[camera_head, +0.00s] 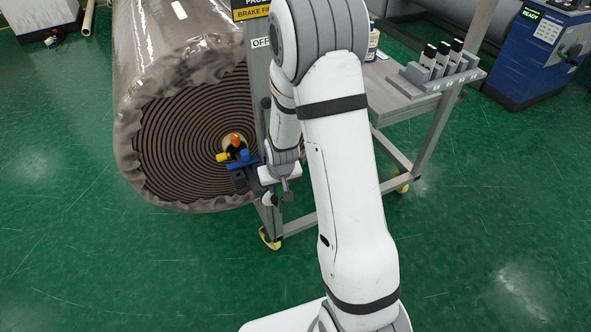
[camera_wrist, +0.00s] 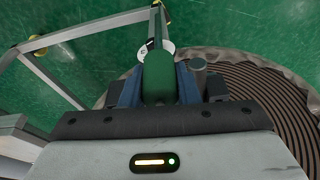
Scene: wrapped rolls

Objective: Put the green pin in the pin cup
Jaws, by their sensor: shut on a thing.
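The green pin (camera_wrist: 158,77) stands between the two dark fingers of my gripper (camera_wrist: 160,86) in the wrist view, and the fingers are shut on it. A white round cup rim (camera_wrist: 169,47), which looks like the pin cup, shows just beyond the pin's far end. Part of it is hidden by the pin, and I cannot tell whether they touch. In the head view a small white cup (camera_head: 269,199) sits by the stand's leg, just below my wrist. The pin cannot be made out in the head view.
The big wrapped roll (camera_head: 190,150) lies close on the left, with orange (camera_head: 236,138), yellow (camera_head: 222,157) and blue (camera_head: 244,163) parts at its core. The metal stand (camera_head: 440,125) on casters is beside my arm. Green floor (camera_head: 480,230) is clear in front.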

